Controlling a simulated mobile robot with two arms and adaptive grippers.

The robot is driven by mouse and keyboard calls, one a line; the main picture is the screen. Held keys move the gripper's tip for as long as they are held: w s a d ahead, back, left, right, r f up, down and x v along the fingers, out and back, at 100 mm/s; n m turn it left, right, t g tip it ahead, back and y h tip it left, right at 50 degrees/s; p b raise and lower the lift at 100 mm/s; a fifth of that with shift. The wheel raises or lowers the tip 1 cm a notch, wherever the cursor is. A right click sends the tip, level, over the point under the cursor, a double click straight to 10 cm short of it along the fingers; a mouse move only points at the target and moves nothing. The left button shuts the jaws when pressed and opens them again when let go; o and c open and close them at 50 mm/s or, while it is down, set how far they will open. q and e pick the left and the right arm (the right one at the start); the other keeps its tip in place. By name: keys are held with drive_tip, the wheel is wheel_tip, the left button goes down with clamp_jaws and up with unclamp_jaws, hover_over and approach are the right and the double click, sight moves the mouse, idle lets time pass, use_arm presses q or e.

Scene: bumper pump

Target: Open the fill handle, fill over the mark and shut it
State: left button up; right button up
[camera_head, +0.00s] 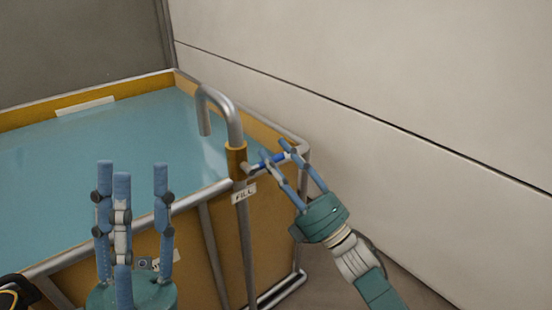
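The fill pipe (233,115) is a grey hooked spout with a brass collar. It rises at the near right corner of the tank. The fill handle (266,161), a bar with a blue grip, sticks out to the right of the collar, above a "FILL" label (243,194). My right gripper (275,150) has its fingers at the handle; I cannot tell whether they are closed on it. My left gripper (133,168) is open and empty, fingers up, in front of the tank. Water (90,145) stands in the tank (40,118). No stream shows below the spout.
A pale strip (85,107) lies on the tank's far wall, just above the water. A grey tube frame (200,197) runs along the near edge. A pale wall (390,80) stands behind and to the right. A second label is partly hidden behind my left gripper.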

drive_tip(key=v, duration=1.2)
drive_tip(key=shift+f, duration=0.15)
idle(0.8)
